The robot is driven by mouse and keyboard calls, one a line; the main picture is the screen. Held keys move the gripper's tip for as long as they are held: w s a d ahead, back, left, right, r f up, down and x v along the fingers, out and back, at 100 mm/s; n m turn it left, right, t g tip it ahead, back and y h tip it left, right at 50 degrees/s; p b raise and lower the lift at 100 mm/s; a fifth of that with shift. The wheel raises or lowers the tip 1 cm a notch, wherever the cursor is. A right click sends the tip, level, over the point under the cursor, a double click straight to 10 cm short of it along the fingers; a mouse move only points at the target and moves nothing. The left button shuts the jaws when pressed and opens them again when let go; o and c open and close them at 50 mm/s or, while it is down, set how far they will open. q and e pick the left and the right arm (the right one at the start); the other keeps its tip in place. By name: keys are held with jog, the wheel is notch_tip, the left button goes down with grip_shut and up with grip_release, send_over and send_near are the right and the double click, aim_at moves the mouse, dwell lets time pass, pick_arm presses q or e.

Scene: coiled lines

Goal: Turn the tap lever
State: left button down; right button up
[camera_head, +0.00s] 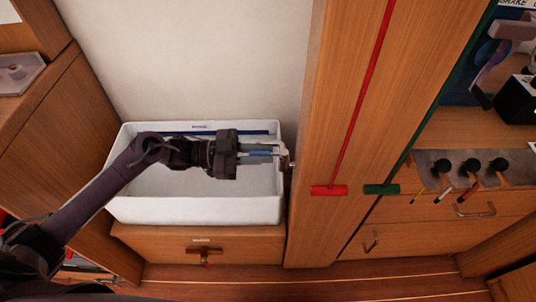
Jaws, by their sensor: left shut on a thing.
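A small metal tap lever (291,165) shows at the right edge of the white basin (195,210), next to the wooden post. My left arm comes in from the left, across the basin. My left gripper (281,150) points right, above the basin's right side, and its fingers are shut on the lever. The fingers hide most of the lever and the tap, so the lever's angle is hard to tell. My right gripper is not in view.
The wooden post (340,90) stands close on the right, with a red T-shaped strip (329,190) and a green one (381,189). Several black knobs (470,166) sit further right. A drawer front (240,250) is below the basin. The pale wall (210,60) behind is clear.

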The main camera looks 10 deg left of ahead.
pick_arm(q)
jog(key=c, duration=1.4)
grip_release()
